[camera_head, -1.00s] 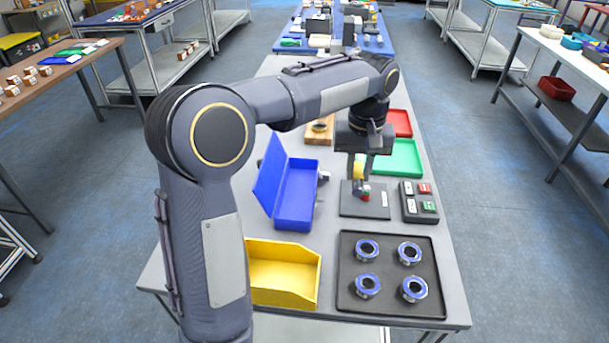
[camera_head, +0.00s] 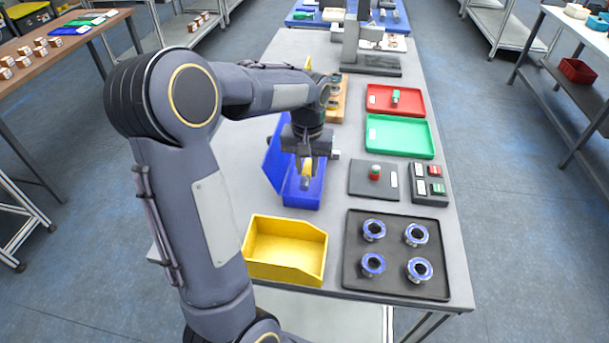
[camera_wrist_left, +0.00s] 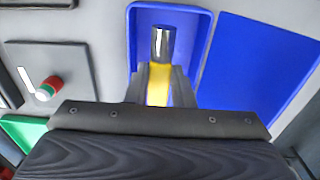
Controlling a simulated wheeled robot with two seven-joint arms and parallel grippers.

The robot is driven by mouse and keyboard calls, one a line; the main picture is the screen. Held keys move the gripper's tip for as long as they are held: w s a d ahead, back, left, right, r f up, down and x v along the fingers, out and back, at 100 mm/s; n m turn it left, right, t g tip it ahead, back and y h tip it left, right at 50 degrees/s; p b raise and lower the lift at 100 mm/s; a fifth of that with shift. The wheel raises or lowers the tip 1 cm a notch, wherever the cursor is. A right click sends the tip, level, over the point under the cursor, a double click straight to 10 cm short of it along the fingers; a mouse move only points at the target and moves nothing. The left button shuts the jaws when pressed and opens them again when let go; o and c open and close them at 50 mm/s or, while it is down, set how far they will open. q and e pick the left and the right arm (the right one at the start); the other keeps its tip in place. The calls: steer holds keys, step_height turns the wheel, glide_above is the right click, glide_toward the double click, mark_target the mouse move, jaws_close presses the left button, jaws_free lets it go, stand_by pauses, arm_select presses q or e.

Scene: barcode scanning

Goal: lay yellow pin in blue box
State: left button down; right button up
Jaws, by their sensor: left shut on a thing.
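My left gripper (camera_head: 306,165) is shut on the yellow pin (camera_head: 306,176), which hangs pointing down over the blue box (camera_head: 315,194). In the left wrist view the yellow pin (camera_wrist_left: 160,80) shows between the fingers (camera_wrist_left: 162,85), with a dark metallic end. Behind it is the open tray of the blue box (camera_wrist_left: 205,30). The blue lid (camera_wrist_left: 262,68) stands open beside the tray. The pin appears to be over the tray; I cannot tell whether it touches the floor. My right gripper is not in view.
A yellow bin (camera_head: 285,250) and a black tray (camera_head: 352,285) with several blue-rimmed rings stand at the front.

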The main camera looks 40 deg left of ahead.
mark_target(304, 170)
arm_select(q)
steer(key=shift+s+a+f, duration=0.1)
steer(key=shift+a+f, duration=0.05)
steer(key=shift+f, duration=0.8)
steer(key=shift+s+a+f, duration=0.1)
steer(key=shift+f, duration=0.8)
steer(key=shift+f, duration=0.35)
steer(key=c, duration=1.3)
jaws_free()
steer(key=shift+o, duration=0.2)
step_height(304, 170, up, 13)
steer(key=shift+f, duration=0.1)
steer(key=s+d+f+m+t+h, duration=0.2)
steer(key=s+d, duration=0.5)
steer(key=s, duration=0.2)
steer(key=s+d+f+m+t+h, duration=0.1)
steer(key=s+d+m+t, duration=0.1)
steer(key=s+d, duration=0.6)
steer(key=shift+s+d+f+t+h, duration=0.25)
steer(key=shift+s+f+t+h, duration=0.15)
steer(key=shift+s+t, duration=0.6)
